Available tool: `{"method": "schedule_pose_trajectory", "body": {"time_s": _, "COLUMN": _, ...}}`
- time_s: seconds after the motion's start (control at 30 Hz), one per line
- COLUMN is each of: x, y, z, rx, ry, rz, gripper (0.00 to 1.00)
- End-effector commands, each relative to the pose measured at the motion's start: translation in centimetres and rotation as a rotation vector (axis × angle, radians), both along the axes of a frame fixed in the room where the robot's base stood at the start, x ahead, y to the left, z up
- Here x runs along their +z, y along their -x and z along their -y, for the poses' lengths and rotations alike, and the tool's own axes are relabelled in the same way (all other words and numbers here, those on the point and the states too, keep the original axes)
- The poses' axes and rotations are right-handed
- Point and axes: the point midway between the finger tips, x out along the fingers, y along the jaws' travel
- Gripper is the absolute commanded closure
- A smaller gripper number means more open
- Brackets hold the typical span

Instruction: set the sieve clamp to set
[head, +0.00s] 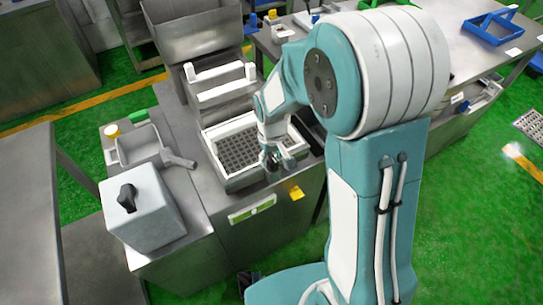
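A white-rimmed tray (213,156) with a dark grid floor, sieve-like, sits on the steel machine. Two white bars (222,82) stand at its back end. A light grey box (150,215) with a black knob (127,197) stands at the machine's front left. I cannot tell which part is the sieve clamp. My gripper (272,166) is dark and small, over the tray's front right part, apart from the grey box. Its fingers are too small to tell open from shut, or whether it touches the tray. My arm hides part of the tray's right side.
A grey scoop-like pan (140,146) with a handle lies left of the tray. A yellow-lidded jar (112,133) and a green object (138,116) are beside it. A steel table (30,190) is at left. A blue frame (490,27) lies on the bench at right.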

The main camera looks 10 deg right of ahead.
Motion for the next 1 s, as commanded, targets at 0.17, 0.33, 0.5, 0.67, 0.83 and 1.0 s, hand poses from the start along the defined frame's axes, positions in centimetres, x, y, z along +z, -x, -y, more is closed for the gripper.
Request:
{"method": "schedule_pose_trajectory", "body": {"time_s": 0.17, "x": 0.1, "y": 0.1, "z": 0.0, "rx": -0.001, "ry": 0.001, "rz": -0.002, "gripper": 0.46}}
{"method": "schedule_pose_trajectory", "body": {"time_s": 0.33, "x": 2.0, "y": 0.0, "z": 0.0, "rx": -0.001, "ry": 0.000, "rz": 0.002, "gripper": 0.46}}
{"method": "schedule_pose_trajectory", "body": {"time_s": 0.5, "x": 5.6, "y": -0.1, "z": -0.1, "rx": 0.000, "ry": 0.000, "rz": 0.004, "gripper": 0.46}}
{"method": "schedule_pose_trajectory", "body": {"time_s": 0.67, "x": 8.8, "y": -0.1, "z": -0.1, "rx": 0.000, "ry": 0.000, "rz": 0.003, "gripper": 0.46}}
{"method": "schedule_pose_trajectory", "body": {"time_s": 0.83, "x": 11.1, "y": -0.1, "z": -0.1, "rx": 0.000, "ry": 0.001, "rz": -0.001, "gripper": 0.46}}
{"method": "schedule_pose_trajectory", "body": {"time_s": 1.0, "x": 11.9, "y": -0.1, "z": -0.1, "rx": 0.000, "ry": 0.002, "rz": -0.002, "gripper": 0.46}}
